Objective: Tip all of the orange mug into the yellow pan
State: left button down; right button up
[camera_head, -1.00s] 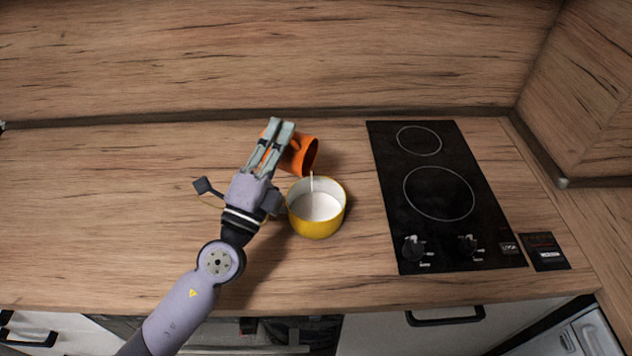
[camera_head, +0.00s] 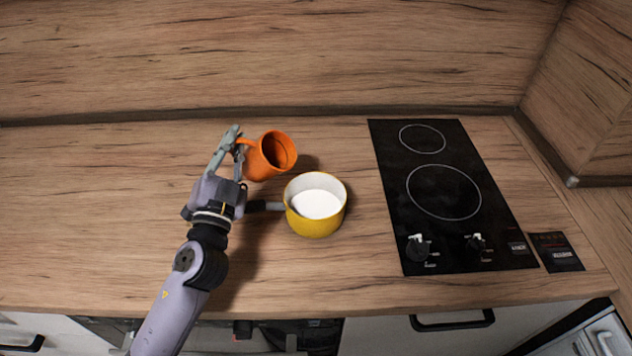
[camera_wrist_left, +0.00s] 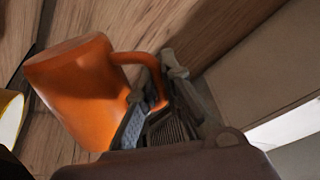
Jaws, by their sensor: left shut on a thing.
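My left gripper (camera_head: 233,150) is shut on the handle of the orange mug (camera_head: 262,161). The mug is tilted, its mouth facing right and toward the camera; its visible inside looks empty, with no stream leaving it. It is behind and to the left of the yellow pan (camera_head: 317,222), apart from it. The pan stands upright on the counter with white liquid (camera_head: 317,204) inside. In the left wrist view the mug (camera_wrist_left: 85,90) hangs by its handle in the fingers, and the pan's rim (camera_wrist_left: 10,117) shows at the left edge. My right gripper is not in view.
A black two-ring hob (camera_head: 440,195) with two knobs lies to the right of the pan. A small dark card (camera_head: 556,252) is beside it. The counter (camera_head: 80,210) to the left is clear. The wood splashback (camera_head: 300,55) rises behind.

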pick_arm(q)
jog(key=shift+w+a+r+n+g+y+p, duration=0.2)
jog(key=shift+a+n+y+p, duration=0.2)
jog(key=shift+n, duration=0.2)
jog(key=shift+w+a+r+n+g+y+p, duration=0.15)
jog(key=shift+a+n+g+y+p, duration=0.1)
jog(key=shift+n+p, duration=0.3)
jog(key=a+f+n+p, duration=0.1)
jog(key=n+p, duration=0.1)
jog(key=w+a+n+g+p, duration=0.1)
jog(key=n, duration=0.1)
jog(key=w+a+f+n+g+p, duration=0.1)
jog(key=n+p, duration=0.1)
jog(key=shift+a+f+n+p, duration=0.25)
jog(key=shift+a+f+p, duration=0.1)
